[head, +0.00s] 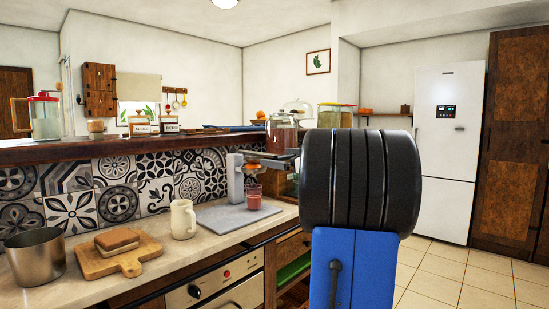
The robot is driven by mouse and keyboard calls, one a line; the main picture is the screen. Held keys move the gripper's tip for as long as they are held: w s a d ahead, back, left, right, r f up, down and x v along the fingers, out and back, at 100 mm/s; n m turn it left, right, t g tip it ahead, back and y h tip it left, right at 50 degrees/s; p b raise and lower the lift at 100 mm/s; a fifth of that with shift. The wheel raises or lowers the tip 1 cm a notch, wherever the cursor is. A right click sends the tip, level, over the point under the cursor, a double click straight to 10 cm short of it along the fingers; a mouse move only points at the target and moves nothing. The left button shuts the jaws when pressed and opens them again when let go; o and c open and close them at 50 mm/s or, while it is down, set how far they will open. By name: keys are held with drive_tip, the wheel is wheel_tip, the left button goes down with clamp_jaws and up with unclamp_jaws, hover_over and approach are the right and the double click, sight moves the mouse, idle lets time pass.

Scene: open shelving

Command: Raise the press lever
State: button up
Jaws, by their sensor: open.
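The press (235,178) stands on the counter left of my arm, with a pale upright column on a flat grey base board. A grey bar that looks like its lever (266,156) reaches out to the right from the top of the column, roughly level, and its right end turns dark close to my arm. An orange part (252,168) sits under the bar, above a glass of red juice (253,197). My black and blue arm link fills the right middle foreground. I cannot make out my gripper; it appears hidden behind this link, so any contact with the lever does not show.
A cream mug (183,220), a cutting board (140,258) with bread and a metal pot (36,258) stand on the counter to the left. Jars line the raised ledge (120,150) behind. The tiled floor (455,280) on the right is free.

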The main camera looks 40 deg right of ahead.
sight(260, 156)
drive_tip(key=shift+w+a, duration=0.1)
drive_tip(key=shift+w, duration=1.4)
